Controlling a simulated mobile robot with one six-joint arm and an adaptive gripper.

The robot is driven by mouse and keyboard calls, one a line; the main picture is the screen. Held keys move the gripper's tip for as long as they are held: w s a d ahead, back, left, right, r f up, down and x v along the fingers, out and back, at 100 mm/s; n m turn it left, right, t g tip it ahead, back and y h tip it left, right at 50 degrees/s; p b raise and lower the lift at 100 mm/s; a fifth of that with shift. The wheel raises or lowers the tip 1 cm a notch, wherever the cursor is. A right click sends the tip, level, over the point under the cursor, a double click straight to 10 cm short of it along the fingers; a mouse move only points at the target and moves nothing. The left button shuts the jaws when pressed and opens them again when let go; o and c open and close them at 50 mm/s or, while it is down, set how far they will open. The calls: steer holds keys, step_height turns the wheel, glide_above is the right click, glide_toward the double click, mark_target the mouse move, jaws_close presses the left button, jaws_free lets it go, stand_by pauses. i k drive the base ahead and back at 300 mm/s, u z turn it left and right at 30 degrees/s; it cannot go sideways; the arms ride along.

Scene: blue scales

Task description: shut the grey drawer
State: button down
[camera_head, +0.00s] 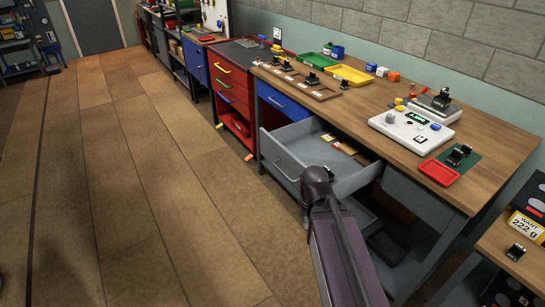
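The grey drawer (283,163) is pulled well out from under the wooden-topped workbench, below a blue drawer. Its front panel with a handle faces the open floor at the left. Small yellow, brown and red items (346,148) lie inside it, towards the back. My dark arm (338,250) rises from the bottom of the picture, and its rounded joint overlaps the drawer's near right part. I see no gripper fingers in the picture, so I cannot tell whether anything touches the drawer.
The shut blue drawer (284,102) sits above. The workbench top (365,105) holds a scale (411,129), yellow and green trays, and small blocks. A red cabinet (230,85) stands to the left of the drawer. An open lower shelf lies beneath the bench. The wooden floor (130,180) at left is clear.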

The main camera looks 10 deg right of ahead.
mark_target(291, 149)
steer(key=z, duration=1)
steer(key=k, duration=0.75)
steer(key=u, duration=0.7)
steer(key=i, duration=1)
